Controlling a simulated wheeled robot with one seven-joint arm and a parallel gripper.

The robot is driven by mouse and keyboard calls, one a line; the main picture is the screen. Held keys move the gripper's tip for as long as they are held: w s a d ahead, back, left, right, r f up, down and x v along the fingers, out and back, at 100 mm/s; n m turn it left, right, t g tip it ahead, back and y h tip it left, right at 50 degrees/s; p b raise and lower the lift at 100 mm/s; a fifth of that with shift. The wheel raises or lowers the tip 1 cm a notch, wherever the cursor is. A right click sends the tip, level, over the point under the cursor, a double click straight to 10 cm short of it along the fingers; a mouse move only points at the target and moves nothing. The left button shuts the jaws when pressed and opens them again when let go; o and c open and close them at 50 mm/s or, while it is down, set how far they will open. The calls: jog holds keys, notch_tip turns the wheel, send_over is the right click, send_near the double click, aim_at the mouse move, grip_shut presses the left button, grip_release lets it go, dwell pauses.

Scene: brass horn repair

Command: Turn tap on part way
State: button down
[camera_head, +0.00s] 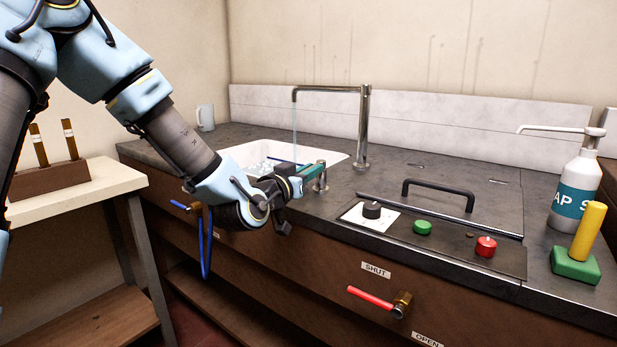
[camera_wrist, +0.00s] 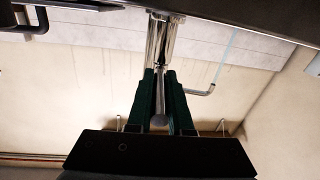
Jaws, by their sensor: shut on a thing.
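The chrome tap (camera_head: 364,125) stands behind the white sink (camera_head: 335,157), with its spout reaching left over the basin. A thin pale stream of water (camera_head: 295,118) falls from the spout end; it also shows in the wrist view (camera_wrist: 222,55). A short chrome post with a lever (camera_head: 320,183) stands on the counter in front of the tap. My gripper (camera_head: 312,172) is shut on this lever from the left. In the wrist view, the green fingers of my gripper (camera_wrist: 163,95) lie on both sides of the lever (camera_wrist: 159,119). The fingers partly hide the lever.
A red-handled valve (camera_head: 373,297) sticks out from the cabinet front, between SHUT and OPEN labels. A control panel with a knob (camera_head: 372,210), green button (camera_head: 423,227) and red button (camera_head: 486,246) lies right of my gripper. A soap bottle (camera_head: 576,190) stands far right.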

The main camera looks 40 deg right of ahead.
jog(key=shift+s+d+r+t, duration=0.1)
jog(key=shift+s+r+t, duration=0.05)
jog(key=shift+t, duration=0.35)
jog(key=c, duration=0.8)
grip_release()
jog(key=shift+b+v, duration=2.6)
jog(key=shift+v, duration=2.85)
